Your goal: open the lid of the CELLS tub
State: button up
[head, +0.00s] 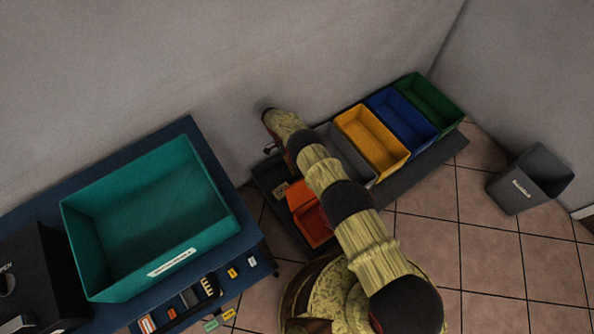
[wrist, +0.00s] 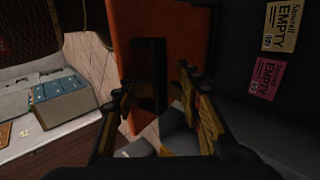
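No CELLS lettering is readable in either view. In the head view a dark tub (head: 268,177) with a small label sits at the left end of the floor row, partly hidden by my arm. An orange tub (head: 309,214) is beside it. My gripper (head: 270,148) is by the wall above the dark tub, its fingers small and dark there. In the wrist view my gripper (wrist: 155,92) has its fingers apart. An orange panel (wrist: 126,40) with a black upright bar (wrist: 150,70) lies beyond and between them. I cannot tell whether the fingers touch the bar.
Grey (head: 347,155), yellow (head: 372,140), blue (head: 402,116) and green (head: 431,101) bins continue the row along the wall. A teal tray (head: 150,215) is on the blue table at left. A grey bin (head: 530,180) stands right. Tiled floor is clear in front.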

jog(key=shift+o, duration=1.4)
jog(key=shift+s+d+f, duration=0.1)
jog(key=shift+s+f, duration=0.1)
jog(key=shift+f, duration=0.05)
jog(key=shift+w+a+r, duration=0.15)
jog(key=shift+a+r, duration=0.15)
jog(key=shift+r, duration=0.05)
notch_tip(320, 180, up, 10)
jog(key=shift+f, duration=0.15)
